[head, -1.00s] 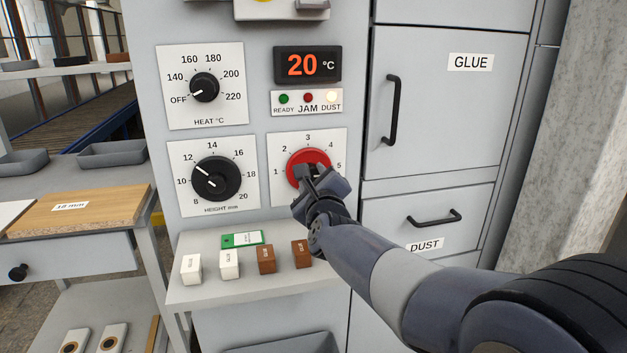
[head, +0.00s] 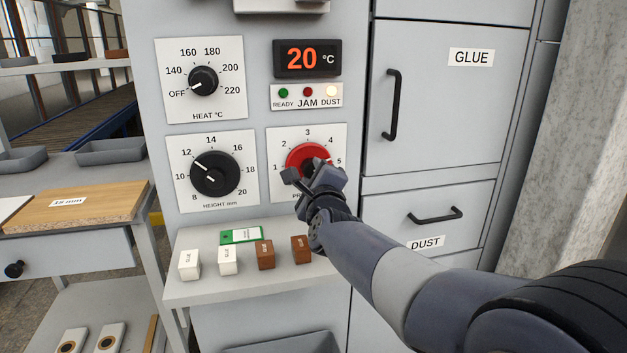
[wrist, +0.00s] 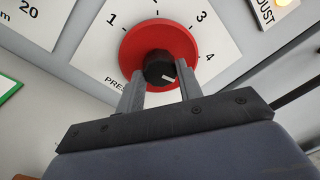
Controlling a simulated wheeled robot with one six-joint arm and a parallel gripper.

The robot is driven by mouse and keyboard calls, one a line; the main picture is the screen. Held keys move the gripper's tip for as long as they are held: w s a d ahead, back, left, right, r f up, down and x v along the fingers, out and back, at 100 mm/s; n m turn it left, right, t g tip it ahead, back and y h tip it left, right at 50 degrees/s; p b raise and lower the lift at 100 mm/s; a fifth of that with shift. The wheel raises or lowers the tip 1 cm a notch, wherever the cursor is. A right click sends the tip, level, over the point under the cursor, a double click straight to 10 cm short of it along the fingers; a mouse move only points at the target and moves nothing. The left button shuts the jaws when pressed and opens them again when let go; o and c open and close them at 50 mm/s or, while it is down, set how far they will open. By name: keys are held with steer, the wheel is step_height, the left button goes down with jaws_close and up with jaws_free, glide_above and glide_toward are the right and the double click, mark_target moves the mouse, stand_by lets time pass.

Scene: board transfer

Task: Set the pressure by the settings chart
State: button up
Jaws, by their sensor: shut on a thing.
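The red pressure dial (head: 305,155) is on a white plate numbered from 1 to 5, at the lower right of the panel. In the wrist view the red disc (wrist: 135,45) has a black centre grip (wrist: 157,65) with a white mark, whose exact reading I cannot tell. My gripper (wrist: 160,85) has a finger on each side of this grip and is shut on it. In the head view my gripper (head: 308,174) covers the dial's lower part. I see no sure settings chart.
The heat knob (head: 203,81) points at OFF and the height knob (head: 214,174) near 12. The display (head: 307,58) reads 20 °C, with the DUST light (head: 331,91) lit. White and brown blocks (head: 265,254) stand on the shelf. Cabinet handles (head: 392,107) protrude at right.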

steer(key=shift+d+f+n+y+b, duration=0.1)
steer(key=shift+n+y+b, duration=0.25)
steer(key=shift+n+b, duration=2.25)
steer(key=shift+f+n+y+b, duration=0.15)
steer(key=shift+n+y, duration=0.2)
steer(key=shift+n, duration=4.55)
steer(key=shift+r+n, duration=0.1)
steer(key=shift+n, duration=0.2)
steer(key=o, duration=1)
steer(key=p+v, duration=0.1)
steer(key=v, duration=0.9)
steer(key=shift+s+d, duration=0.1)
steer(key=shift+s, duration=0.25)
